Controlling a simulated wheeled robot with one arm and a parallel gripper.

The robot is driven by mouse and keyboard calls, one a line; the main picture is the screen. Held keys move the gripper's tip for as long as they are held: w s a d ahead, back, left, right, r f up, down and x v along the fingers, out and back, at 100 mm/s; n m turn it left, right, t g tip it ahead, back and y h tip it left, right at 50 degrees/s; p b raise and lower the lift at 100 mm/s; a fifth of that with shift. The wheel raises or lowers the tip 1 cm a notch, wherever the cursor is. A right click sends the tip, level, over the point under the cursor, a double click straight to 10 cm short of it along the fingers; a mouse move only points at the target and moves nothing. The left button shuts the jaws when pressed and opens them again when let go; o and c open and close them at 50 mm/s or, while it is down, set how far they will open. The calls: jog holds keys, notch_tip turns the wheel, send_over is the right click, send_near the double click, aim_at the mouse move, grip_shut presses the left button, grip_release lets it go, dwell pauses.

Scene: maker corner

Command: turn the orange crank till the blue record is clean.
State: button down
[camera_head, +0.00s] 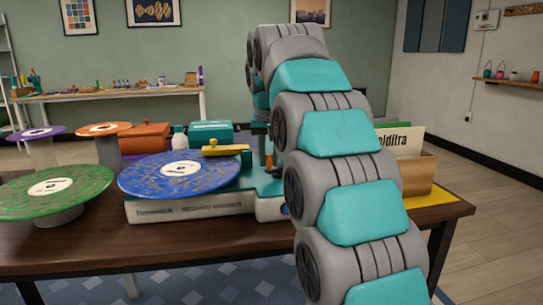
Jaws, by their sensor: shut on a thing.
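The blue record (180,172) lies flat on the white record washer (190,208). Brownish specks and streaks cover much of its blue surface around the white label. A yellow arm (222,150) reaches over its right edge. The orange crank (269,161) stands at the washer's right side, only its handle showing. My gripper (264,141) points down from the far end of my arm and is shut on the crank handle. My arm hides much of the gripper and the washer's right end.
A green record (55,191) stands close on the left, with purple (36,133) and orange (104,129) records behind. An orange box (145,137), a teal box (211,132) and a white bottle (180,141) stand behind the washer. A cardboard record bin (420,172) is right of my arm.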

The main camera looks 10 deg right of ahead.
jog(key=shift+w+a+m, duration=0.15)
jog(key=shift+m, duration=0.25)
jog(key=c, duration=0.7)
grip_release()
jog(key=shift+c, duration=0.2)
jog(key=shift+r, duration=0.1)
jog(key=shift+v, duration=1.15)
jog(key=p+v, duration=0.2)
jog(key=v, duration=0.3)
jog(key=shift+a+r+p, duration=0.1)
jog(key=shift+p, duration=0.3)
